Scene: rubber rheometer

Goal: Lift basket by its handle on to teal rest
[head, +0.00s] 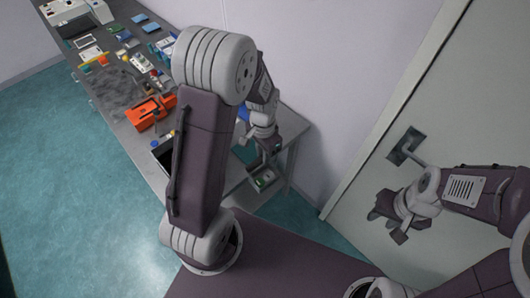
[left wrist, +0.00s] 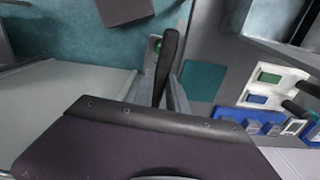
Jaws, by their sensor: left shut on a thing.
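My left gripper (head: 268,156) is over the near end of the bench, shut on the black handle (left wrist: 168,60) of the basket. The handle stands between the grey fingers in the left wrist view. The basket (head: 264,181) shows as a small grey shape with some green beneath the gripper, at the bench's end. Its body is mostly hidden in the wrist view. The teal rest (left wrist: 203,80) is a flat square to the right of the handle; part of it shows in the head view (head: 245,152), left of the gripper. My right gripper (head: 386,226) is empty and open before the door.
The long grey bench carries an orange tool case (head: 150,113), a blue rack (head: 165,46) and several small items. A wall runs along the bench's right side. A pale door with a handle (head: 408,146) is at right. Open teal floor lies left.

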